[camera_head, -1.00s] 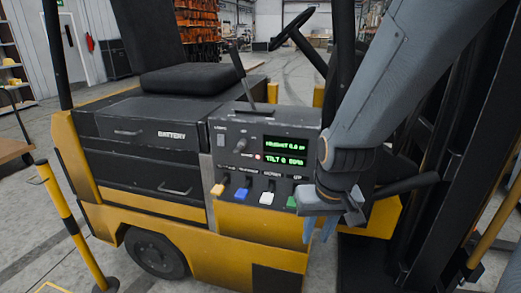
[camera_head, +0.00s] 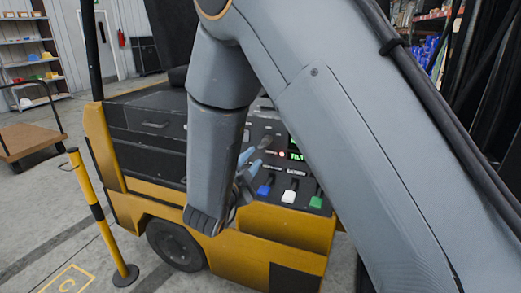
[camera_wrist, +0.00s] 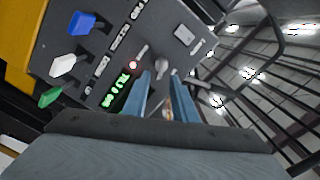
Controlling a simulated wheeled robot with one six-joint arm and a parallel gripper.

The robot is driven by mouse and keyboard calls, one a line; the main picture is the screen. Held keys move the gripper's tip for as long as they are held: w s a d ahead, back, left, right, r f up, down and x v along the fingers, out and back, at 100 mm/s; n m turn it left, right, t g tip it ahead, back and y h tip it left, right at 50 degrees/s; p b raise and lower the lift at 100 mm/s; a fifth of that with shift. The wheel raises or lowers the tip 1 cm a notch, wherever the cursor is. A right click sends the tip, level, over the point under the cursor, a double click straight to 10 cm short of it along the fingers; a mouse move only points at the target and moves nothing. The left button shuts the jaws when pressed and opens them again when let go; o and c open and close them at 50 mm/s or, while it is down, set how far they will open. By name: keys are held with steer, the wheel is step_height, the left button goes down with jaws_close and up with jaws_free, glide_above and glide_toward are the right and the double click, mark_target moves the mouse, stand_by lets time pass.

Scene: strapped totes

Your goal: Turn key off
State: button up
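The forklift's dark control panel (camera_head: 268,128) is partly hidden behind my arm in the head view. It also shows in the wrist view (camera_wrist: 92,42). A small grey knob-like key (camera_wrist: 162,67) stands out from the panel in the wrist view. My gripper (camera_wrist: 162,77) is open, with its two blue fingers pointing at the panel. The key appears in the gap between the fingertips; I cannot tell whether they touch it. In the head view my gripper (camera_head: 254,152) is at the panel and the key cannot be made out. The key's turn position is unclear.
A red light (camera_wrist: 133,64) and a lit green display (camera_wrist: 115,92) are close to the fingers. Blue (camera_wrist: 81,22), white (camera_wrist: 63,65) and green (camera_wrist: 50,95) levers line the panel edge. A yellow-black post (camera_head: 98,215) stands at the left.

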mark_target(261, 147)
steer(key=p+x, duration=0.1)
steer(key=x, duration=0.2)
steer(key=p+x, duration=0.1)
steer(key=x, duration=0.3)
steer(key=shift+w+d+r, duration=0.1)
steer(key=shift+w+r, duration=0.1)
steer(key=shift+c, duration=0.3)
jaws_close()
